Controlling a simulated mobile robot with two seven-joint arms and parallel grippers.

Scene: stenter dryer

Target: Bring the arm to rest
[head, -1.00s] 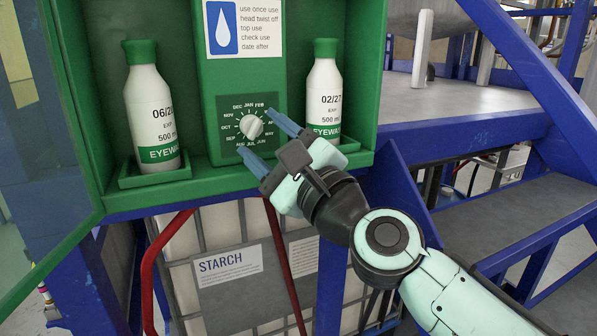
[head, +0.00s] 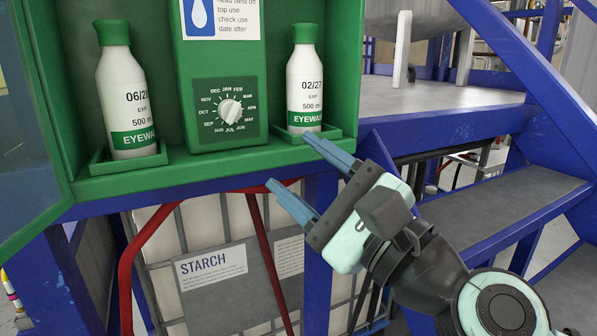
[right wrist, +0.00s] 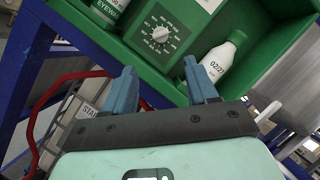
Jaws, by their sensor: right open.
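My right gripper (head: 300,180) is open and empty, in front of and below the right part of the green eyewash cabinet (head: 215,170). Its two blue fingers point up and left, and they also show in the right wrist view (right wrist: 158,92). The white month dial (head: 230,111) on the cabinet's middle panel is apart from the fingers; it also shows in the right wrist view (right wrist: 160,34). A bottle marked 06/2 (head: 124,90) stands left of the dial. A bottle marked 02/27 (head: 305,80) stands right of it. My left gripper is not in view.
A caged white container with a STARCH label (head: 210,266) stands below the cabinet. A red pipe (head: 140,235) runs in front of it. Blue-framed grey steps (head: 500,210) and a platform (head: 440,105) are at the right, behind my right arm. The cabinet's glass door (head: 25,130) stands open at the left.

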